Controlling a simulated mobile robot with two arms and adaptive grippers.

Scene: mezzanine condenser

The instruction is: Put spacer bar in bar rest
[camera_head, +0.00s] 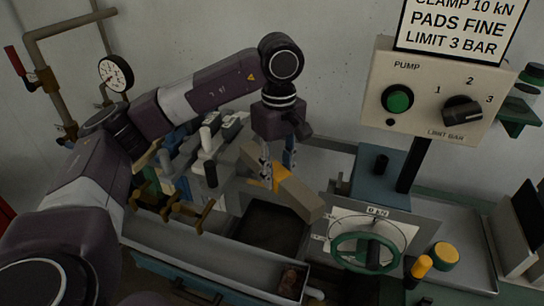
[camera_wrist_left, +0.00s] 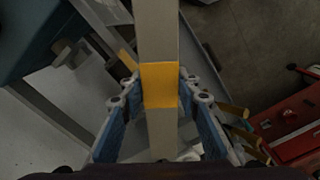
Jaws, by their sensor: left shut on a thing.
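The spacer bar (camera_head: 301,198) is a long grey-tan bar with a yellow band around it. My left gripper (camera_head: 277,170) is shut on it at the yellow band and holds it tilted, its near end down to the right, above a dark opening in the bench. In the left wrist view the bar (camera_wrist_left: 158,35) runs lengthwise between the two blue fingers of the gripper (camera_wrist_left: 158,98), which lie on either side of the yellow band. Brass-coloured brackets (camera_head: 188,207) at the left may be the bar rest; I cannot tell. My right gripper is not in view.
A grey trough (camera_head: 215,256) runs along the bench front. A press with a green handwheel (camera_head: 366,250) stands right of the bar, below a pump panel (camera_head: 425,95). Grey blocks and levers (camera_head: 208,160) crowd the left. A red toolbox (camera_wrist_left: 290,125) shows in the left wrist view.

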